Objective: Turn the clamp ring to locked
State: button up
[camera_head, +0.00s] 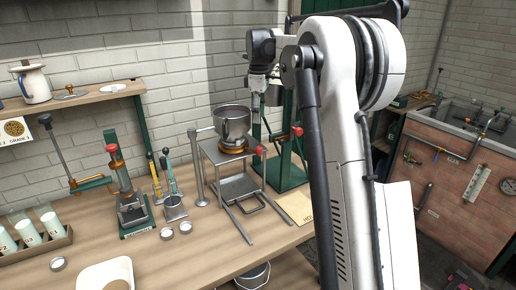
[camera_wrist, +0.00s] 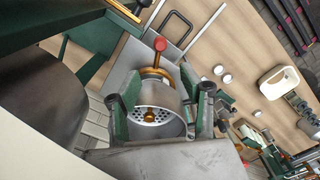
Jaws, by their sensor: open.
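The brass clamp ring (camera_head: 234,149) sits around the base of a metal cup (camera_head: 232,122) on a grey stand. Its lever ends in a red knob (camera_head: 260,150), which points right in the head view. In the wrist view the ring (camera_wrist: 152,78) shows beyond the cup's rim, with the red knob (camera_wrist: 160,44) above it. The cup (camera_wrist: 168,100) holds a perforated plate with a brass centre. My gripper (camera_head: 258,92) is above and right of the cup, pointing down. In the wrist view its open fingers (camera_wrist: 160,100) appear on either side of the cup; contact cannot be told.
A green press frame (camera_head: 287,180) stands close behind and right of the stand (camera_head: 232,183). A thin post (camera_head: 197,165) rises at its left. A lever press (camera_head: 126,190) and small tools stand farther left. A paper card (camera_head: 295,207) lies at the front right.

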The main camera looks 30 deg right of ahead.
aim_at(259, 147)
notch_tip(259, 147, down, 14)
jog(key=shift+r+p, duration=0.25)
jog(key=shift+p, duration=0.05)
dwell(0.3)
grip_shut()
